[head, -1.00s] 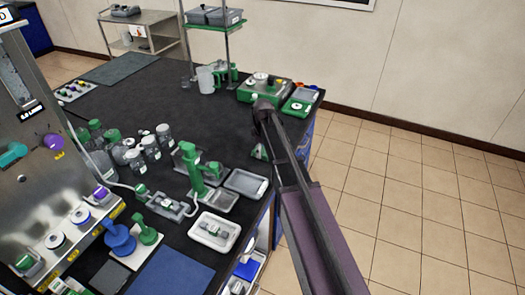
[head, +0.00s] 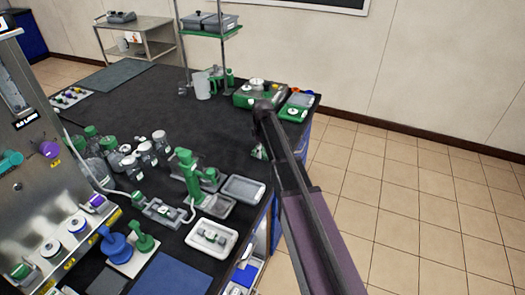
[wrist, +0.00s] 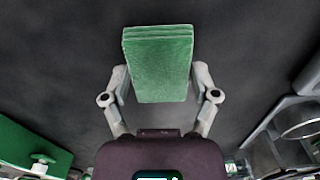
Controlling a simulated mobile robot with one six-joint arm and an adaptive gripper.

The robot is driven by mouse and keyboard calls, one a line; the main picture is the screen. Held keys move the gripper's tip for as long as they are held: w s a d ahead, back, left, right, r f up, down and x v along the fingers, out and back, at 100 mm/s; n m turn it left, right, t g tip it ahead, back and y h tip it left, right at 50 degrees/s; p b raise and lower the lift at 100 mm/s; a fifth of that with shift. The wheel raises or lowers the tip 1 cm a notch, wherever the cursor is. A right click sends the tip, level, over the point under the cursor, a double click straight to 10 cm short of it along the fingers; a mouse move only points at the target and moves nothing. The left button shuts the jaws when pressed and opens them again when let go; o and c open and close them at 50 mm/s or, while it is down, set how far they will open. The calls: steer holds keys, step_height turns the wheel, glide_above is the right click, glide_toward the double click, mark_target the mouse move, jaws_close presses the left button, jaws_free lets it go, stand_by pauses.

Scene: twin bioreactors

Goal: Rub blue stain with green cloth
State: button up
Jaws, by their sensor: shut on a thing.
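The green cloth (wrist: 158,50) is a thick folded pad in the middle of the wrist view. My gripper (wrist: 161,82) is shut on it, one finger on each side. Dark surface fills the view behind the cloth; I cannot tell whether the cloth touches it. In the head view my arm reaches over the bench's right edge and hides my gripper and most of what it holds. I cannot make out a blue stain in either view.
The dark bench (head: 130,100) has clear room at its middle and back. A green device (head: 258,93) stands at the far right corner. Green-capped bottles (head: 115,155), a green stand (head: 190,178) and grey trays (head: 243,188) crowd the front. A blue mat (head: 170,276) lies nearest.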

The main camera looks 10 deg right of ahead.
mark_target(259, 161)
steer(key=shift+w+d+f, duration=0.1)
steer(key=shift+w+d, duration=0.45)
steer(key=shift+w, duration=0.15)
steer(key=shift+w+d+f, duration=0.1)
steer(key=shift+w+d, duration=0.4)
steer(key=shift+w, duration=0.2)
steer(key=shift+r, duration=0.1)
steer(key=shift+s+a, duration=0.5)
steer(key=shift+s, duration=0.3)
steer(key=shift+s+a, duration=0.5)
steer(key=shift+s, duration=0.25)
steer(key=shift+s+a, duration=0.5)
steer(key=shift+s, duration=0.2)
steer(key=shift+s+a, duration=0.5)
steer(key=shift+s, duration=0.15)
steer(key=shift+r, duration=0.1)
